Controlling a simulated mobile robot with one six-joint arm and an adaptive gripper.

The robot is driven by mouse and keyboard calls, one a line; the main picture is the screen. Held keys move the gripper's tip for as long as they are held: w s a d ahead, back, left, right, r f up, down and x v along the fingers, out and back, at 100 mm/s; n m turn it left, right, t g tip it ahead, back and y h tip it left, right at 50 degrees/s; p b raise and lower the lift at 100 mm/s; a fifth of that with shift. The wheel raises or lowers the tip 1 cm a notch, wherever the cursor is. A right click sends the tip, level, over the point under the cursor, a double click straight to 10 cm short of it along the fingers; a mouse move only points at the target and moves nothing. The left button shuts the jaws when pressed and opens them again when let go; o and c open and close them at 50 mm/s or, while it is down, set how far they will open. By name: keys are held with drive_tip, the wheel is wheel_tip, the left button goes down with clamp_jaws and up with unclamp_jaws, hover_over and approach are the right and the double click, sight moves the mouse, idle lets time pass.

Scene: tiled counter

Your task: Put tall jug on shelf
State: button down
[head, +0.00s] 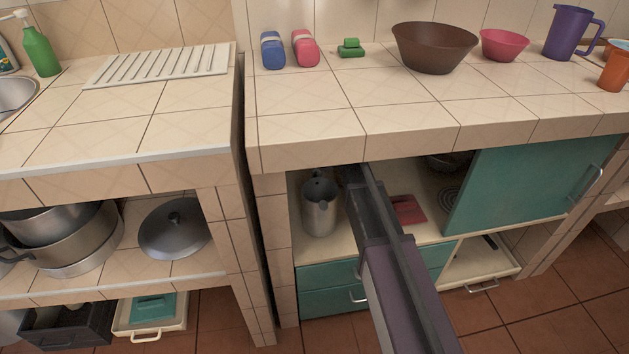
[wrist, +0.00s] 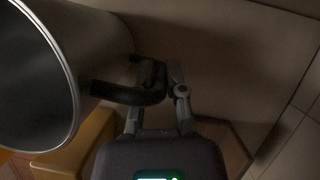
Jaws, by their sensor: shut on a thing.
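The tall jug (head: 319,208) is a grey metal jug, upright in the open left part of the cabinet under the right counter. Its base appears at the level of the shelf (head: 345,245); I cannot tell whether it touches. In the wrist view the jug (wrist: 84,50) fills the left side, its dark open mouth facing the camera. My gripper (wrist: 155,80) is shut on the jug's black handle. In the head view my arm reaches into the cabinet and my gripper is mostly hidden in shadow beneath the counter edge.
A red item (head: 408,209) lies on the shelf right of my arm. A teal sliding door (head: 525,185) covers the cabinet's right part. The counter edge (head: 430,135) hangs just above my arm. A tiled post (head: 272,235) stands left of the jug.

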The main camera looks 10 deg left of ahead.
drive_tip(key=shift+f, duration=0.15)
drive_tip(key=c, duration=0.7)
unclamp_jaws()
drive_tip(key=shift+r, duration=0.2)
drive_tip(key=shift+p+v, duration=0.75)
drive_tip(key=shift+p, duration=0.05)
drive_tip(key=w+d, duration=0.5)
drive_tip(key=d, duration=0.5)
drive_tip(key=shift+w+d, duration=0.25)
drive_tip(key=shift+w, duration=0.15)
drive_tip(key=shift+f, duration=0.15)
